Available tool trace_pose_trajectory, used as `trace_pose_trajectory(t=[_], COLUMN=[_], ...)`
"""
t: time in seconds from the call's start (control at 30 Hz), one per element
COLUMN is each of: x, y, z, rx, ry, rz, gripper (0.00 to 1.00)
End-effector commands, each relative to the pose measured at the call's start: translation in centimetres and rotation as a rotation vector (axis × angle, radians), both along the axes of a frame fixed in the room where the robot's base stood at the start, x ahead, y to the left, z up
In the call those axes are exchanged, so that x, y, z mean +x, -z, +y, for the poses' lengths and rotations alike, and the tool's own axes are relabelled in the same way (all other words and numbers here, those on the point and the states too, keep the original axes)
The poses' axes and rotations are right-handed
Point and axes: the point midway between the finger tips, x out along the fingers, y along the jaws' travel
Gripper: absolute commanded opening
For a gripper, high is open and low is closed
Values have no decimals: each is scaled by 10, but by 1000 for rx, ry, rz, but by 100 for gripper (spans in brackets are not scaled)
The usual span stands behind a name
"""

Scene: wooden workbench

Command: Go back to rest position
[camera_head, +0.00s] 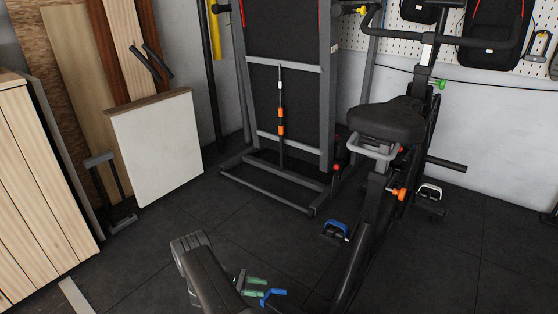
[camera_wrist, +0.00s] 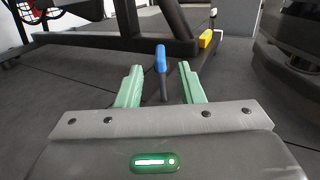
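My gripper (camera_head: 264,287) is low over the dark floor at the bottom of the head view, in front of the exercise bike. Its two green fingers also show in the wrist view (camera_wrist: 160,69), spread apart. A blue-ended piece with a dark stem (camera_wrist: 161,59) shows between the fingers there, with a gap on each side. A blue piece (camera_head: 273,296) is also beside the fingertips in the head view. I cannot tell what it belongs to. My arm reaches in from the bottom edge.
An exercise bike with a black seat (camera_head: 386,121) stands close on the right. A blue pedal-like part (camera_head: 336,231) is near its frame. A folded treadmill (camera_head: 282,92) stands behind. A white-faced panel (camera_head: 157,147) and a wooden cabinet (camera_head: 37,199) are left. Floor left of my arm is mostly clear.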

Motion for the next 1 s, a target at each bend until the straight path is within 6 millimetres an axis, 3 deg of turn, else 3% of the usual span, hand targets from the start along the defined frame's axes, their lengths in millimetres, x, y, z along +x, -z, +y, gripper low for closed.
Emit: trace_pose_trajectory(t=[0.3, 1.0], x=[6, -13], y=[1, 0], z=[44, -86], rx=[1, -2], ry=[0, 5], rz=[0, 3], gripper=[35, 35])
